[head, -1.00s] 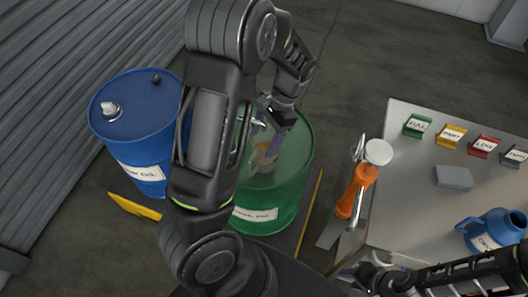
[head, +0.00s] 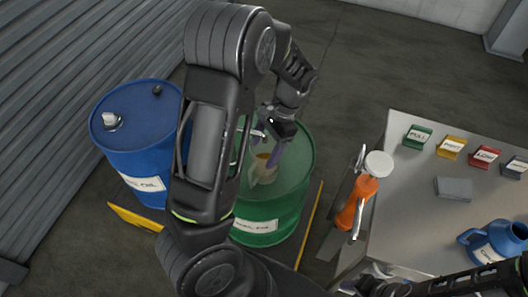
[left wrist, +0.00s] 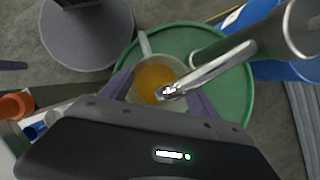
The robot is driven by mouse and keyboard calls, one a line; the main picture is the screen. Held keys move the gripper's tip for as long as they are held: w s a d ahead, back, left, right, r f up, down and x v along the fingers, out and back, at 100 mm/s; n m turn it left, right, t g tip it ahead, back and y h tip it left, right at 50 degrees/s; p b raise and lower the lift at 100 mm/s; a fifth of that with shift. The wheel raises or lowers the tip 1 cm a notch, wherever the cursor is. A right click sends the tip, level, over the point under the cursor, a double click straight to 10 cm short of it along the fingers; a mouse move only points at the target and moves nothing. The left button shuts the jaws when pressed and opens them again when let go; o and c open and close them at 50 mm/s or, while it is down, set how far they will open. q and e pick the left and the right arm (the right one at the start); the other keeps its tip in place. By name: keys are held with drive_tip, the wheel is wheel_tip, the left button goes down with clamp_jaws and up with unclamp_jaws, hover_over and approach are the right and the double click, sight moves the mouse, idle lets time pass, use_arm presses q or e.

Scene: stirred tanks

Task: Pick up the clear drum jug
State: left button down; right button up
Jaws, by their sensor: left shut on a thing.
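The clear drum jug (left wrist: 140,66) is a see-through jug with amber liquid in it. In the left wrist view it sits over the green drum's top, its handle pointing up in the picture. My left gripper (left wrist: 160,95) has its purple fingers on both sides of the jug, shut on it. In the head view the jug (head: 262,174) is partly hidden by my left gripper (head: 272,158) and arm. A chrome spout (left wrist: 215,66) crosses over the jug's mouth. My right gripper (head: 366,284) is at the bottom right, too small and dark to read.
The green drum (head: 285,200) stands beside a blue drum (head: 135,125). At right a metal table (head: 420,215) holds coloured label blocks (head: 418,136), a grey block (head: 453,188) and a blue jug (head: 493,240). An orange bottle with a white top (head: 352,205) stands by its left edge.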

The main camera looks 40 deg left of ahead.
use_arm(q)
drive_tip(key=shift+w+r, duration=0.15)
drive_tip(key=shift+r, duration=0.3)
drive_tip(key=w+d+b, duration=0.2)
drive_tip(key=w+d, duration=0.1)
drive_tip(key=w, duration=0.4)
wheel_tip(320, 180, up, 14)
drive_tip(key=p, duration=0.7)
